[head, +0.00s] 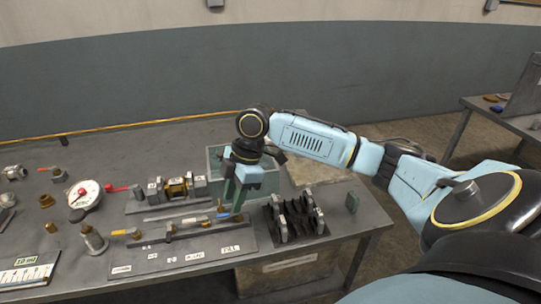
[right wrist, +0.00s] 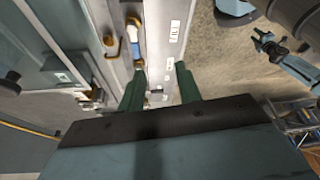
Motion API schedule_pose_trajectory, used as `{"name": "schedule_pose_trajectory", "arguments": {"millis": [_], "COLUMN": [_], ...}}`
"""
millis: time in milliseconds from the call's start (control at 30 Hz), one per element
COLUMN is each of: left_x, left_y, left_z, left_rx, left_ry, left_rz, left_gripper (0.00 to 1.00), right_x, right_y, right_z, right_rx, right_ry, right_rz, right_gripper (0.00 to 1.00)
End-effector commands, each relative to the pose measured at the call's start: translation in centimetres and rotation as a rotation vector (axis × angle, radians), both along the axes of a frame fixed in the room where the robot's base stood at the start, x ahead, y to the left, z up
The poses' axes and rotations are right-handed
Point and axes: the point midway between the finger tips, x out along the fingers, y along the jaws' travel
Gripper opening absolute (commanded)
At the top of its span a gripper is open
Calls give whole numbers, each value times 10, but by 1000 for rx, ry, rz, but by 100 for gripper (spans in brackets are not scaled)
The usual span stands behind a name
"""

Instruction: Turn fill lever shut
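A grey panel (head: 200,262) lies along the front of the bench with several small white labels. The label at its right end (head: 230,249) seems to read FILL. A small blue lever (head: 222,214) sits behind that end, close to my right fingertips. In the right wrist view the blue lever (right wrist: 133,36) lies between brass-coloured fittings, ahead of the fingers and toward the left one. My right gripper (head: 232,204) points down with green fingers; in the wrist view (right wrist: 160,78) they are apart with nothing between them. My left gripper is not in view.
A yellow lever (head: 119,232) is on the panel's left part. A round gauge (head: 84,195) is at left, a green bin (head: 214,160) behind my gripper, a dark rack (head: 297,218) at right.

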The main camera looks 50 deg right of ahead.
Motion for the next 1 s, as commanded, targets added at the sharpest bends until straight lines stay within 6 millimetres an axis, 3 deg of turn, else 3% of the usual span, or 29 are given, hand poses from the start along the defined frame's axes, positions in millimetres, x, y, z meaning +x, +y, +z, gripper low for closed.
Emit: {"name": "schedule_pose_trajectory", "arguments": {"millis": [600, 1000], "left_x": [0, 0], "left_y": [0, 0], "left_z": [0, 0], "left_rx": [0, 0], "left_ry": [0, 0], "left_rz": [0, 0], "left_gripper": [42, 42], "right_x": [-57, -106], "right_y": [82, 120], "right_z": [-80, -109], "right_rx": [-8, 20], "right_ry": [0, -16], "right_rz": [-109, -324], "right_gripper": [34, 34]}}
